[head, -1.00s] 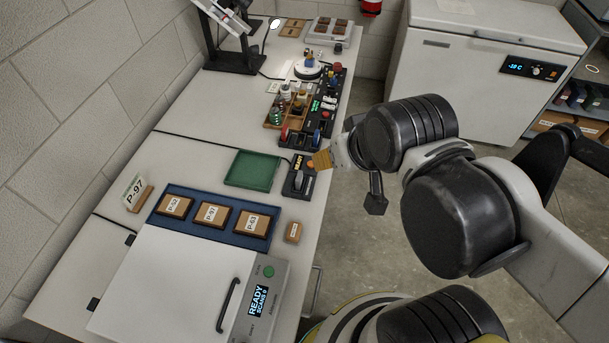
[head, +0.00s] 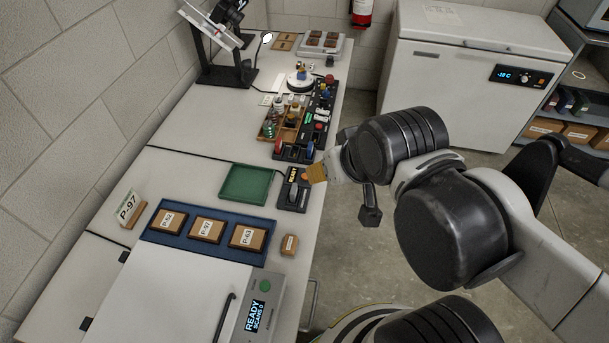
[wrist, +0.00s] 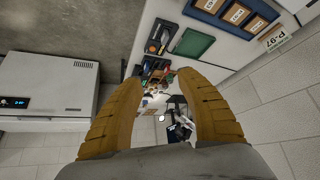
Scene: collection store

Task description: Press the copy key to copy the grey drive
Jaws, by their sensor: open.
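A small black unit (head: 281,199) with a lit display (head: 293,173) and a grey block (head: 293,190) in it stands near the bench's right edge in the head view. It looks like the copier with the grey drive, but its lettering is too small to read. The unit also shows in the wrist view (wrist: 158,36), beyond the fingertips. An orange spot, perhaps its key, lies close to my gripper (head: 317,172) and is partly hidden. My gripper's tan fingers are open and empty in the wrist view (wrist: 158,80). They are right of the unit; contact cannot be judged.
A green tray (head: 229,201) is left of the unit. A blue tray (head: 165,232) with labelled blocks and a scanner (head: 170,290) reading READY are nearer. Another black unit (head: 291,155) with red and blue pieces stands behind. A chest freezer (head: 440,80) is beyond the open floor.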

